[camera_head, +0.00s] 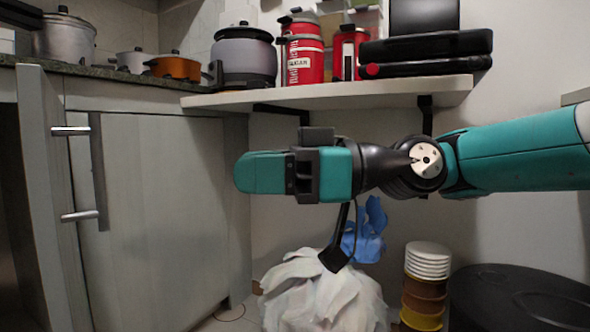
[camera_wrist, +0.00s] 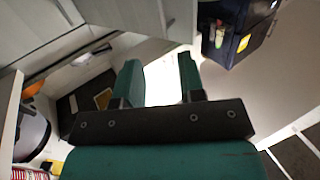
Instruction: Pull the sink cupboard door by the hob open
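A pale grey cupboard door (camera_head: 45,215) stands at the far left in the head view, turned nearly edge-on to me and ajar. A bar handle (camera_head: 98,170) on two metal posts sticks out from it to the right. A flat grey cupboard front (camera_head: 165,225) lies behind the handle. I cannot tell for sure which is the sink cupboard door. My gripper (camera_head: 240,172) points left, to the right of the handle and well apart from it. In the wrist view my gripper (camera_wrist: 160,75) has its two teal fingers apart with nothing between them.
A wall shelf (camera_head: 345,95) with a cooker and red canisters is above my gripper. A white bag (camera_head: 325,295), stacked tubs (camera_head: 425,285) and a black bin (camera_head: 520,298) stand below. Pots, including an orange one (camera_head: 174,67), stand on the counter. Open space separates gripper and cupboard.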

